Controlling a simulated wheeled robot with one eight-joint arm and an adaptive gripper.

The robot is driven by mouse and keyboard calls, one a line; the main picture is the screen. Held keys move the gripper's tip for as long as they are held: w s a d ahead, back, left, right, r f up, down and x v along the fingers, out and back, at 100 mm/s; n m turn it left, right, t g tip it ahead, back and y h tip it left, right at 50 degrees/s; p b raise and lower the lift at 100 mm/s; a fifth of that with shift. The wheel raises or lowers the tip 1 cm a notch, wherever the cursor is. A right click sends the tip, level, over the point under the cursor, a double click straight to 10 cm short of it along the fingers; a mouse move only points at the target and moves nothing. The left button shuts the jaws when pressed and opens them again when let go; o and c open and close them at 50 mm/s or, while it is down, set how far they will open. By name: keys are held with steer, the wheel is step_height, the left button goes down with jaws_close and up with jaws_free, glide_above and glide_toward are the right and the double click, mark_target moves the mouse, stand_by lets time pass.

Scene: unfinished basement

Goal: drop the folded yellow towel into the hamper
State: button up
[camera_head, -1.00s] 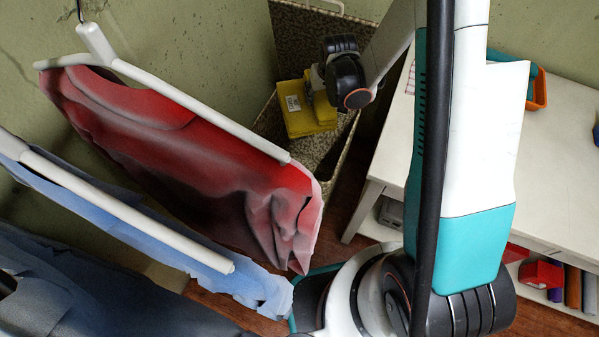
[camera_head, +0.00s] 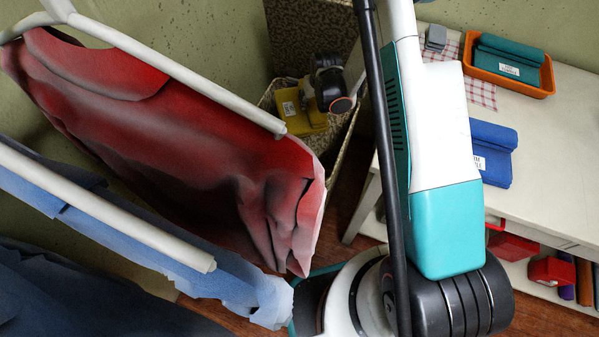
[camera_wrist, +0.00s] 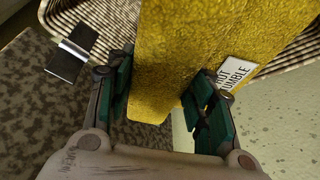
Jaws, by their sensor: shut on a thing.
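The folded yellow towel (camera_head: 298,112) has a white label and shows at the mouth of the hamper in the head view. In the wrist view the yellow towel (camera_wrist: 172,60) fills the space between the green-padded fingers of my gripper (camera_wrist: 160,105), which is shut on it. The label reads partly "HOT TUMBLE". The woven hamper (camera_head: 340,147) has its patterned lid (camera_head: 310,35) raised behind. The towel is over or just inside the opening; its depth is unclear. My gripper's fingers are hidden in the head view.
A red garment (camera_head: 180,120) and a blue garment (camera_head: 110,235) hang at the left. A white table (camera_head: 560,160) at the right bears an orange tray (camera_head: 548,80) with a teal towel, and a folded blue towel (camera_head: 492,150).

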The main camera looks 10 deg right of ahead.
steer(key=shift+f+b, duration=0.35)
steer(key=shift+f, duration=0.75)
steer(key=o, duration=1.4)
steer(key=shift+c, duration=0.2)
steer(key=shift+r, duration=0.1)
steer(key=v, duration=1.2)
